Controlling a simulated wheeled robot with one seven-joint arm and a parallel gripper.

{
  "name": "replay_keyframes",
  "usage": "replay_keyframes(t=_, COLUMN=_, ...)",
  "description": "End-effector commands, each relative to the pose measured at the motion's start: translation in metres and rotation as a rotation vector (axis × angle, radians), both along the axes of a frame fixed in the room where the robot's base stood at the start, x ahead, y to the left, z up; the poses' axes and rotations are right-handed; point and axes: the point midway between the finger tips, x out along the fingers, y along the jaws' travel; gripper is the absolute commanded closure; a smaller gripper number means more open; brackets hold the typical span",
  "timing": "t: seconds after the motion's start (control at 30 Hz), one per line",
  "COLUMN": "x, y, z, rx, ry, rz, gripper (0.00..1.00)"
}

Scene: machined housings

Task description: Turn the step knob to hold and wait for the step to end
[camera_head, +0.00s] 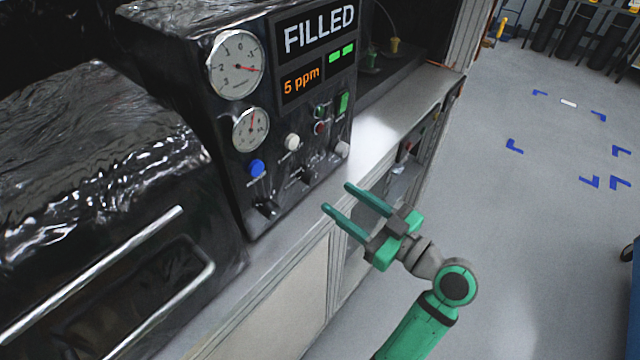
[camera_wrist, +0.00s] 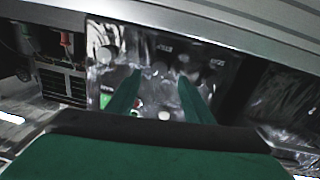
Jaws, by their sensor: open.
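The black control panel (camera_head: 300,112) has a display (camera_head: 319,31) reading FILLED, an orange 5 ppm readout (camera_head: 301,84) and two green bars. Low on its face are a blue round knob or button (camera_head: 257,167), a white one (camera_head: 292,142) and a pale grey one (camera_head: 342,149) near the right edge. Labels are too small to read, so I cannot tell which is the step knob or its setting. My gripper (camera_head: 336,197) is open and empty, in front of the panel's lower right, apart from it. In the wrist view my fingers (camera_wrist: 159,76) partly cover the panel face (camera_wrist: 150,60).
Two round gauges (camera_head: 236,65) are on the panel's left. Small levers (camera_head: 267,208) stick out below the knobs. A black foil-like covered unit with a metal handle (camera_head: 150,230) stands at left. The light bench top (camera_head: 395,125) runs past the panel.

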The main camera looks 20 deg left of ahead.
Motion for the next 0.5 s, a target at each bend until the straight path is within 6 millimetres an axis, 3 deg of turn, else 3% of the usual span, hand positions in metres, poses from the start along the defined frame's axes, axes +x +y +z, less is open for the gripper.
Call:
replay_keyframes(t=0.2, x=0.016, y=0.037, z=0.000, rx=0.001, ry=0.000, rz=0.003, gripper=0.53)
replay_keyframes(t=0.5, x=0.028, y=0.066, z=0.000, rx=0.001, ry=0.001, rz=0.004, gripper=0.53)
